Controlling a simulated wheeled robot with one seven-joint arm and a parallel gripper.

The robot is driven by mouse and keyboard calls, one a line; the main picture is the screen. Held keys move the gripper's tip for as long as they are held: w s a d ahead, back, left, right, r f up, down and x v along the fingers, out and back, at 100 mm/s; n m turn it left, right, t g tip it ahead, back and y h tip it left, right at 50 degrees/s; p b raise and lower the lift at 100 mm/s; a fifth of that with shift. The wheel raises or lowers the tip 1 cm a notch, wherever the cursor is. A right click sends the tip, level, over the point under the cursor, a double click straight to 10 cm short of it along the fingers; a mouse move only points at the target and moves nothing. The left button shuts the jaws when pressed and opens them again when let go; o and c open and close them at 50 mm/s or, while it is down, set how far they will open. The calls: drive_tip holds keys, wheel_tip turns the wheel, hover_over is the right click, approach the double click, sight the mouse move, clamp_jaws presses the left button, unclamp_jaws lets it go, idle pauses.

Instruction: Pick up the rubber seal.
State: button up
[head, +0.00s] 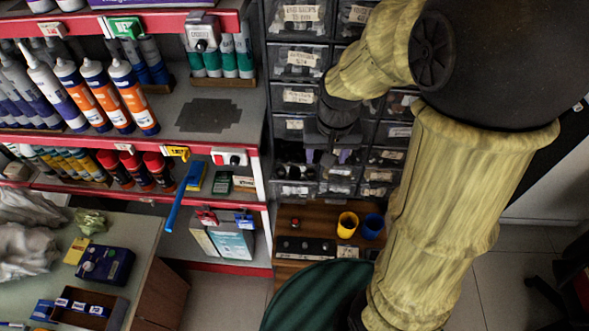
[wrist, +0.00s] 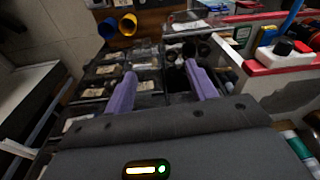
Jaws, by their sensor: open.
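I cannot single out the rubber seal with certainty. Dark round pieces (wrist: 189,50) show in an open bin beyond my fingertips in the wrist view, but they are too dark and small to identify. My gripper (wrist: 160,72) is open, its two purple fingers spread with nothing between them. In the head view my gripper (head: 327,160) hangs in front of the lower rows of the drawer cabinet (head: 268,95). My arm and gripper hide part of that cabinet.
Left of the cabinet, red-edged shelves (head: 120,184) hold sealant tubes (head: 130,96) and boxes. A yellow cup (head: 347,224) and a blue cup (head: 372,226) stand on a wooden surface below. A cluttered table (head: 140,255) is at lower left. Bare floor (head: 213,290) shows between.

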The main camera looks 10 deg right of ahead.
wheel_tip(320, 180, up, 3)
drive_tip(key=m+g, duration=0.1)
drive_tip(key=g, duration=0.1)
hover_over(295, 170)
drive_tip(key=s, duration=0.1)
drive_tip(key=shift+s+a, duration=0.25)
drive_tip(key=shift+a, duration=0.1)
wheel_tip(295, 170, down, 12)
drive_tip(key=shift+f+p, duration=0.1)
drive_tip(key=shift+p, duration=1)
drive_tip(key=shift+w+d+f+p, duration=0.1)
drive_tip(key=shift+f+p, duration=0.4)
drive_tip(key=shift+f, duration=0.8)
drive_tip(key=shift+w+d+f+p, duration=0.1)
drive_tip(key=shift+f+p, duration=0.4)
drive_tip(key=shift+f, duration=0.8)
